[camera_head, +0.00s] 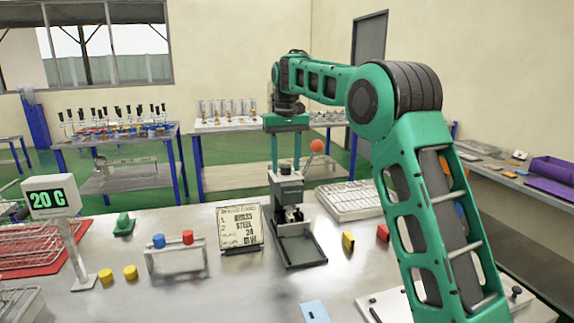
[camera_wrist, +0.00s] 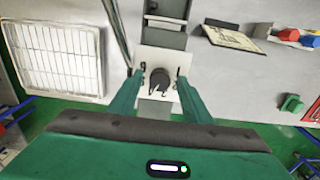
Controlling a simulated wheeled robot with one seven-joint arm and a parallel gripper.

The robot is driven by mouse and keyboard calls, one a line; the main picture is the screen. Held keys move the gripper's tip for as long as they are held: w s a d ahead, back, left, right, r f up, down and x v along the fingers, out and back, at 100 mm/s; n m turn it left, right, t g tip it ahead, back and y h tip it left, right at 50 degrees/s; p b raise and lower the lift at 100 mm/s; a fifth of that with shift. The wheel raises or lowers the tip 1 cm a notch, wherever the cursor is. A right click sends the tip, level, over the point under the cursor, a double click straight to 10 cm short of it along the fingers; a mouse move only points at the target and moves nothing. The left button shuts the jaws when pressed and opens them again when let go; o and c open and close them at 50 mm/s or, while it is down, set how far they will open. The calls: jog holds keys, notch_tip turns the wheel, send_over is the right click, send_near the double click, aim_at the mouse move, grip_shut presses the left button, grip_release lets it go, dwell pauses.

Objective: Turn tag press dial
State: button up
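The tag press (camera_head: 290,240) is a grey upright machine on the bench, with a flat base and a lever ending in a red ball (camera_head: 317,146). In the wrist view, its dial (camera_wrist: 160,79) is a dark round knob on a pale plate. My gripper (camera_head: 286,165) points down over the top of the press. In the wrist view, my gripper (camera_wrist: 159,74) is open, with one fingertip on each side of the dial and a visible gap on both sides.
The press lever (camera_wrist: 108,35) rises close beside one finger. A wire rack (camera_head: 348,200) stands right of the press and a written card (camera_head: 240,227) left of it. A small stand (camera_head: 176,258) holds blue and red pieces. Yellow (camera_head: 347,242) and red (camera_head: 383,233) blocks lie right.

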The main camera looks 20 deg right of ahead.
aim_at(286, 166)
jog(key=shift+r, duration=0.1)
jog(key=shift+w+r, duration=0.1)
jog(key=shift+r, duration=3.5)
